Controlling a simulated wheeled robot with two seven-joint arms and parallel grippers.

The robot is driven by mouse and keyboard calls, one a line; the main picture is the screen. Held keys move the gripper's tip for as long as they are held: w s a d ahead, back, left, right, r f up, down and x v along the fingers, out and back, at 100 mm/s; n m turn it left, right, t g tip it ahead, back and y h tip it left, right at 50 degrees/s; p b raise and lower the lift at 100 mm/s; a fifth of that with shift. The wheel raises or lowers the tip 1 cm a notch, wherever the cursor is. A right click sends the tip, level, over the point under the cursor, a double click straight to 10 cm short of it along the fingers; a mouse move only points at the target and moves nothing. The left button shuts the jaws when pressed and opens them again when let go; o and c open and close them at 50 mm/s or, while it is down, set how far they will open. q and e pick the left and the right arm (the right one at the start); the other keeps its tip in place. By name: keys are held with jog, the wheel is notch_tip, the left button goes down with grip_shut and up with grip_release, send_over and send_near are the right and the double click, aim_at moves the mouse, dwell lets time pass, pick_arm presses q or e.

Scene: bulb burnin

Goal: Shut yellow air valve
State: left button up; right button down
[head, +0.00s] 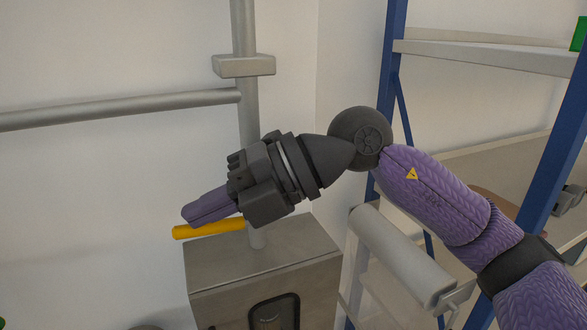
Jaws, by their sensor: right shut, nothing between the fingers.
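The yellow valve lever (208,230) points to the left from the grey vertical pipe (244,28), roughly level, its left end a little lower. My right gripper (190,214) comes in from the right, and its purple fingers are shut with nothing between them. The fingers lie along the upper side of the lever in the picture, very close to it. I cannot tell whether they touch it. The valve body and the lever's right end are hidden behind the gripper. My left gripper is not in view.
A grey horizontal pipe (120,107) runs left from the vertical pipe. A grey cabinet (262,268) stands below the valve. A blue-framed shelf rack (394,60) is at the right, with a light grey roller-like cylinder (402,258) in front of it.

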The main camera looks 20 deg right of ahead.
jog(key=shift+a+f, duration=0.1)
jog(key=shift+f, duration=0.1)
dwell(0.6)
jog(key=b+v, duration=0.2)
jog(key=v, duration=0.8)
jog(key=shift+b, duration=0.35)
